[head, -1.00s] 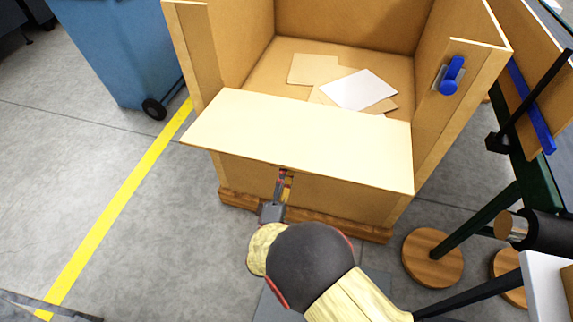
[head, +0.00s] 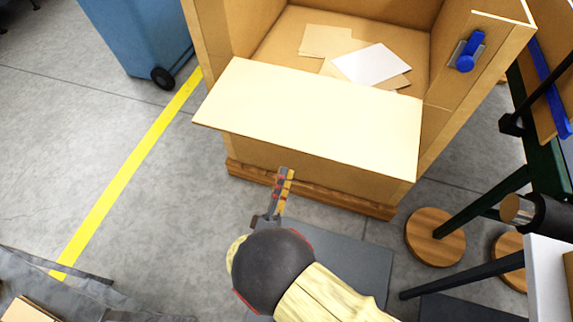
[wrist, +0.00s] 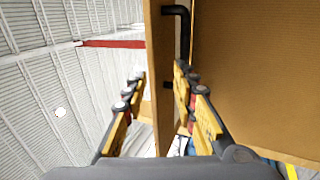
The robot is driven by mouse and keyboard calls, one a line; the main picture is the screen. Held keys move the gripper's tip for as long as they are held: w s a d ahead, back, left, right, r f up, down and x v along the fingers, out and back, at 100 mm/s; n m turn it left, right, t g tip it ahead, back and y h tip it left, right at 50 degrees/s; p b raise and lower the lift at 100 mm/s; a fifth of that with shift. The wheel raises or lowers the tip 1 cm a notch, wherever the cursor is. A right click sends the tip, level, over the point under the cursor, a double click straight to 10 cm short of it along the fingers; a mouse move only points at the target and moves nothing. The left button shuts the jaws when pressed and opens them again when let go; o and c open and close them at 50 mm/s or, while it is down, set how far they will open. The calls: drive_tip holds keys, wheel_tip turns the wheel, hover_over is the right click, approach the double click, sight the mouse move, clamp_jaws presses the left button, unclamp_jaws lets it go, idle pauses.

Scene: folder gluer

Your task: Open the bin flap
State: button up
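The bin flap (head: 310,120) is a pale panel at the front of the brown bin (head: 310,172). It is folded outward and slopes over the bin's front, leaving the bin's inside in view. My gripper (head: 286,172) is just below the flap's front edge in the head view. In the wrist view its two fingers (wrist: 160,75) are spread apart, with a brown panel edge showing between and beyond them. A black handle (wrist: 184,35) on that panel shows near the right finger. I see nothing gripped; whether a finger touches the panel is unclear.
Several flat sheets (head: 372,63) lie in the bin. A blue latch (head: 467,52) is on the bin's right post. A blue wheeled bin (head: 135,40) stands at the left. Machine legs on round wooden feet (head: 435,237) are at the right.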

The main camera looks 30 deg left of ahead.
drive_tip(key=shift+s, duration=0.1)
drive_tip(key=shift+c, duration=0.3)
drive_tip(key=shift+d+f, duration=0.1)
drive_tip(key=shift+c, duration=0.6)
drive_tip(key=shift+d+f+p, duration=0.15)
drive_tip(key=shift+f+p, duration=0.15)
drive_tip(key=shift+p, duration=0.15)
drive_tip(key=shift+c, duration=0.7)
drive_tip(key=f+n, duration=0.1)
drive_tip(key=w+f+n+p, duration=0.1)
drive_tip(key=f, duration=0.1)
drive_tip(key=w+f+n+p, duration=0.1)
drive_tip(key=n, duration=0.1)
drive_tip(key=shift+f+g, duration=0.2)
drive_tip(key=shift+g, duration=0.2)
clamp_jaws()
wheel_tip(320, 180, down, 4)
drive_tip(key=w+n+g+p, duration=0.1)
drive_tip(key=w+n, duration=0.1)
drive_tip(key=n, duration=1.2)
drive_tip(key=b+x, duration=0.3)
drive_tip(key=x, duration=0.7)
drive_tip(key=shift+s+d+r+h+b, duration=0.15)
drive_tip(key=shift+s+r+h+b, duration=0.3)
drive_tip(key=shift+s+r, duration=0.95)
